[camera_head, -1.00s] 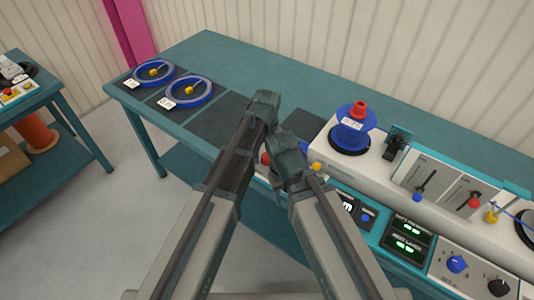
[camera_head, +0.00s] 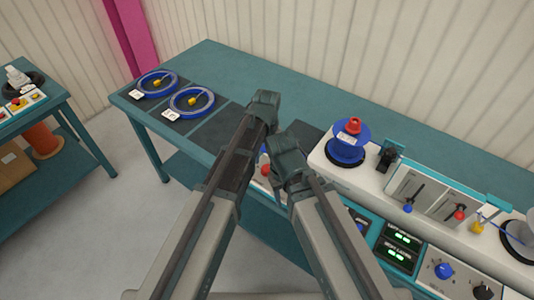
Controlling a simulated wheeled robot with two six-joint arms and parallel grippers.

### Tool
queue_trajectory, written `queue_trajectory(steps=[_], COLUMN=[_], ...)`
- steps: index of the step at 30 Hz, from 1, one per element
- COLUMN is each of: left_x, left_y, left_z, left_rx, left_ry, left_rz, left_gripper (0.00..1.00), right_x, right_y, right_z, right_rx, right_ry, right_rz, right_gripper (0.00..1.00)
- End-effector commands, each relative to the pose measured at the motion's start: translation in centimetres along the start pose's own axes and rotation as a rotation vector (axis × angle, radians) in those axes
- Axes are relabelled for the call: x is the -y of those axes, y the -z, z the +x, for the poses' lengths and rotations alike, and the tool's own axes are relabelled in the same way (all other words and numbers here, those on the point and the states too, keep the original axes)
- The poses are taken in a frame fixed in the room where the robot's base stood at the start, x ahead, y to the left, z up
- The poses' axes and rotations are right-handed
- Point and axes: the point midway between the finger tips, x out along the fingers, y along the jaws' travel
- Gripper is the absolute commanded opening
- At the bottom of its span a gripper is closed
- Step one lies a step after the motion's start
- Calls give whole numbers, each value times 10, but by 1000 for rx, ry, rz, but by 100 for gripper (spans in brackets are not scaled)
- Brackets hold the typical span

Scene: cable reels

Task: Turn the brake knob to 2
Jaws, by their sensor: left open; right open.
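A blue knob (camera_head: 444,270) and a black knob (camera_head: 484,292) sit on a white dial panel at the lower right. The black one is close to the bottom edge. Their markings are too small to read, so I cannot tell which is the brake knob or what it points at. My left gripper (camera_head: 264,106) is open and empty above the table's front part. My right gripper (camera_head: 287,152) is open and empty just below and right of it, left of the white machine. Both are well away from the knobs.
A blue spool with a red top (camera_head: 346,145) stands on the white machine (camera_head: 330,175). Two blue cable rings (camera_head: 192,102) lie on dark mats at the left. The table's back strip (camera_head: 225,65) is clear.

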Motion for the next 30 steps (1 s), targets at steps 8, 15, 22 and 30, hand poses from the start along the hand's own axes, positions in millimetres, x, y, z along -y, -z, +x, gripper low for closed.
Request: queue_trajectory(steps=[8, 15, 22, 30], left_x=[0, 0, 0, 0], left_y=[0, 0, 0, 0], left_z=[-51, -71, -71, -71], left_rx=[0, 0, 0, 0], left_ry=[0, 0, 0, 0], left_rz=[0, 0, 0, 0], left_gripper=[80, 80, 80, 80], right_x=[-5, -7, -7, -7], right_y=[-3, -4, -4, -4], right_z=[-50, -71, -70, -70], right_rx=[0, 0, 0, 0], right_ry=[0, 0, 0, 0], right_rz=[0, -1, -1, -1], right_gripper=[50, 50, 50, 50])
